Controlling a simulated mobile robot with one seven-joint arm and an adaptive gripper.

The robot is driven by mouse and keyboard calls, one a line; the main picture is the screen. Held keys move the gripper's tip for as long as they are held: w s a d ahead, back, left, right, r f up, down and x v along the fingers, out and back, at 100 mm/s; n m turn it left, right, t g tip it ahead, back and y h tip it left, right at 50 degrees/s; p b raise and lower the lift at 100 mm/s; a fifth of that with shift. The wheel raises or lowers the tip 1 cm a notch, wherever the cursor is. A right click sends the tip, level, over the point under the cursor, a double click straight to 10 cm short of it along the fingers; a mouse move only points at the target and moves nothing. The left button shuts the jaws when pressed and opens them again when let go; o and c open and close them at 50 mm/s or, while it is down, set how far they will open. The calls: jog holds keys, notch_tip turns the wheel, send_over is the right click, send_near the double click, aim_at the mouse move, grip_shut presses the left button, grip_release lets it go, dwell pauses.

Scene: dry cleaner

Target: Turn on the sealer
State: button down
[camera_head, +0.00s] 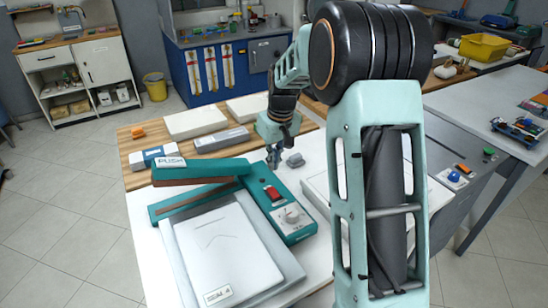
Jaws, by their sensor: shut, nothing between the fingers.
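I cannot tell the switch's position. My gripper (273,163) is shut and empty, pointing down just behind the far end of the control panel, near the red switch. It looks apart from the switch, but its height is hard to judge.
A small grey object (295,160) lies right of my gripper. A white package (222,252) lies on the sealer's front plate. White boxes (195,122) and a grey-topped box (222,139) stand behind on the wooden tabletop. My arm hides part of the right side.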

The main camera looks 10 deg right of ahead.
aim_at(270, 188)
jog(key=f, duration=0.3)
jog(key=w+f, duration=0.1)
jog(key=f, duration=0.5)
jog(key=shift+w+a, duration=0.25)
jog(key=shift+w, duration=0.1)
jog(key=shift+p, duration=0.5)
jog(key=shift+w+a+f+g+p, duration=0.15)
jog(key=shift+w+f+g+p, duration=0.15)
jog(key=shift+g+p, duration=0.3)
jog(key=shift+f, duration=0.2)
jog(key=shift+s+r, duration=0.1)
jog(key=shift+s, duration=0.2)
jog(key=shift+s+d+r, duration=0.25)
jog(key=shift+s+d, duration=0.05)
jog(key=shift+s, duration=0.25)
